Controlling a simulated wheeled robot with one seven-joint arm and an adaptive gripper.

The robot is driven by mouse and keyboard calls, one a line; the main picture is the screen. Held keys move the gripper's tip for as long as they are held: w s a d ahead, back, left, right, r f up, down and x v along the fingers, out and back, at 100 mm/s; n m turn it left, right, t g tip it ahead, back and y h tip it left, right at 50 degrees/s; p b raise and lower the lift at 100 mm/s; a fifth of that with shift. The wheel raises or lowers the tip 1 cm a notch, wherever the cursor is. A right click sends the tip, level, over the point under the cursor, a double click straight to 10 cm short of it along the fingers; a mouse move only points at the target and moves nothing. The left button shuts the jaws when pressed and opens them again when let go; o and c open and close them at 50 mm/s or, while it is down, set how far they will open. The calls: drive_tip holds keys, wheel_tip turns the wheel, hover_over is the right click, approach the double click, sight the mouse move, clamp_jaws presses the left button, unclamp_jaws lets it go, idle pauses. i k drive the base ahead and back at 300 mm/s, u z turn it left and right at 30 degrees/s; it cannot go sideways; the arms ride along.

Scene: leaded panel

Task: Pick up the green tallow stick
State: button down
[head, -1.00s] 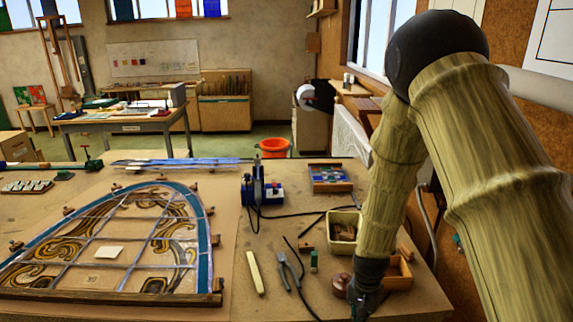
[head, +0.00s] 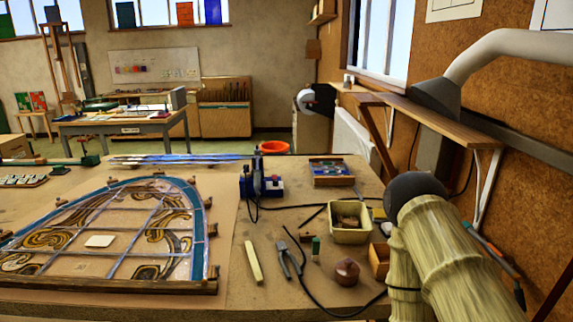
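A small green stick (head: 316,245), which I take for the tallow stick, stands upright on the workbench (head: 235,300). It is just right of the pliers (head: 284,258). A longer cream-coloured stick (head: 253,262) lies left of the pliers. My arm comes down at the lower right of the head view, to the right of the green stick and apart from it. My gripper is out of the picture, so its fingers and anything in them are hidden.
A reddish-brown knob-like object (head: 347,271) stands right of the green stick. Behind are a cream bin (head: 350,235) with brown pieces and a soldering stand (head: 262,184). A black cord curves beside the pliers. The leaded panel (head: 110,285) fills the bench's left.

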sight(316, 241)
drive_tip(key=z, duration=0.15)
drive_tip(key=k, duration=0.45)
drive_tip(key=u, duration=0.8)
drive_tip(key=i, duration=0.8)
drive_tip(key=z, duration=0.65)
